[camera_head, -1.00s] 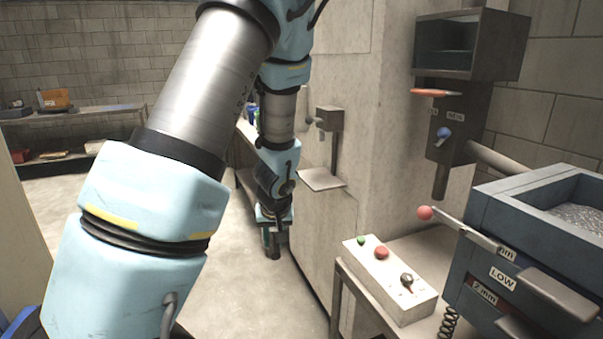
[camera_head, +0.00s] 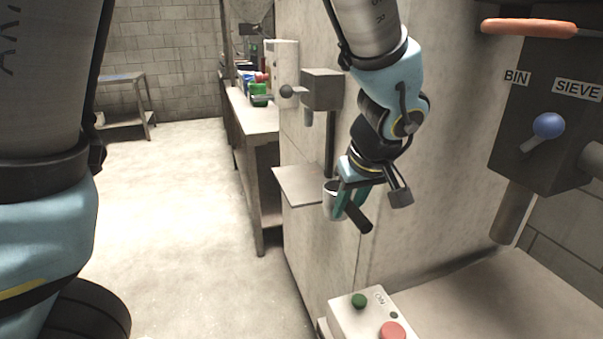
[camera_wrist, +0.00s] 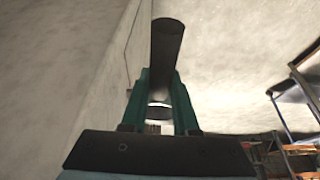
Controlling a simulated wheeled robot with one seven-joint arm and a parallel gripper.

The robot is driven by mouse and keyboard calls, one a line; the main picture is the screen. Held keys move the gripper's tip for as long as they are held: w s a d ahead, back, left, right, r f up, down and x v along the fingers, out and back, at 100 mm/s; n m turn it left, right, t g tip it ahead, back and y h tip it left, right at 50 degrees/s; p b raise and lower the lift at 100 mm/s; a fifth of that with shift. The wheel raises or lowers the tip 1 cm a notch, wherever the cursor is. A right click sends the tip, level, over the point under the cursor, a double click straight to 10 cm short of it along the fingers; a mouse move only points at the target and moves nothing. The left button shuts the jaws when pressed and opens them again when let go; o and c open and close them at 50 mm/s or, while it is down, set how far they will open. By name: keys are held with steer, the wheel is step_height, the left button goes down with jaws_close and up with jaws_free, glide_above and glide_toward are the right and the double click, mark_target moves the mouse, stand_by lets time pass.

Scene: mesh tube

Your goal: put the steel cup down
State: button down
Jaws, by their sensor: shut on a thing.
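The steel cup (camera_head: 328,200) shows in the head view as a small grey cup, partly hidden by my gripper. Its thick dark handle (camera_head: 358,218) sticks out to the lower right. My gripper (camera_head: 350,199) is shut on the handle, with its teal fingers on either side. In the wrist view the dark handle (camera_wrist: 165,48) rises from between the fingertips (camera_wrist: 160,95), and a pale rounded edge shows below it. The cup overlaps the right front corner of a small metal shelf (camera_head: 300,183) in the picture; I cannot tell whether they touch.
A box with a spout and ball lever (camera_head: 322,90) is on the wall above the shelf. A bench (camera_head: 252,112) with coloured items stands behind. A button box (camera_head: 365,318) is at the front, and a BIN/SIEVE lever unit (camera_head: 545,120) at right. The floor at left is clear.

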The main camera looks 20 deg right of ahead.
steer(key=w+p, duration=0.1)
steer(key=w, duration=0.3)
steer(key=w+d+p, duration=0.1)
steer(key=w+p, duration=0.1)
steer(key=w, duration=0.3)
steer(key=w+d+p, duration=0.1)
steer(key=w+p, duration=0.1)
steer(key=w, duration=0.2)
steer(key=shift+w+r, duration=0.2)
steer(key=shift+w, duration=0.2)
steer(key=w, duration=0.1)
steer(key=w+p, duration=0.2)
steer(key=w, duration=0.1)
steer(key=shift+w+d+f, duration=0.1)
steer(key=shift+d+f, duration=0.05)
steer(key=shift+f, duration=0.15)
steer(key=shift+f+p, duration=0.3)
steer(key=shift+f, duration=0.25)
steer(key=shift+f, duration=0.1)
steer(key=shift+f, duration=0.15)
steer(key=c, duration=0.7)
jaws_free()
steer(key=shift+r, duration=0.2)
